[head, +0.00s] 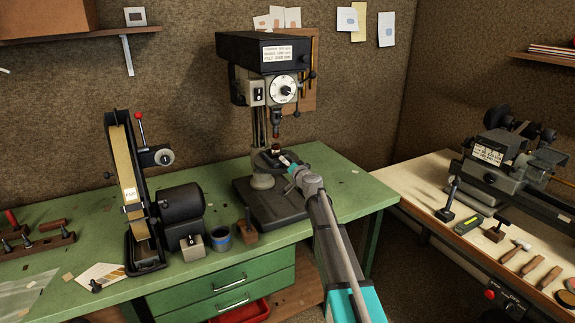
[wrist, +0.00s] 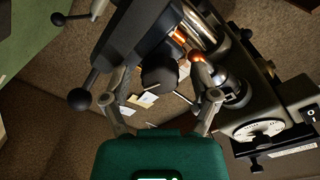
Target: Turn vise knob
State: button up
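In the head view my gripper (head: 292,168) is at the drill press, just above its work table and below the chuck. There it partly hides a small dark fixture (head: 268,158), which appears to be the vise. In the wrist view my gripper (wrist: 160,82) has its two fingers well apart. A dark rounded knob (wrist: 158,74) shows between them, with a gap visible on each side. I cannot tell whether the knob lies between the tips or beyond them. A dark block (wrist: 140,38) adjoins the knob.
The drill press (head: 265,55) rises close above my gripper, its chuck (head: 275,122) near. Black ball-ended levers (wrist: 80,98) stand left of my fingers in the wrist view. A belt sander (head: 135,190) and blue tin (head: 221,238) are left on the green bench (head: 95,215).

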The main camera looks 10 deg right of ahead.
jog(key=shift+s, duration=0.15)
jog(key=v, duration=0.7)
dwell(0.5)
jog(key=shift+s+d, duration=0.1)
jog(key=shift+s, duration=0.1)
jog(key=s+n, duration=0.1)
jog(key=n, duration=0.1)
jog(key=s+d+n, duration=0.1)
jog(key=s+n, duration=0.3)
jog(key=n, duration=0.1)
jog(key=shift+s+d, duration=0.15)
jog(key=shift+d, duration=0.15)
dwell(0.4)
jog(key=x, duration=1.3)
jog(key=shift+w+r, duration=0.1)
jog(key=shift+w, duration=0.35)
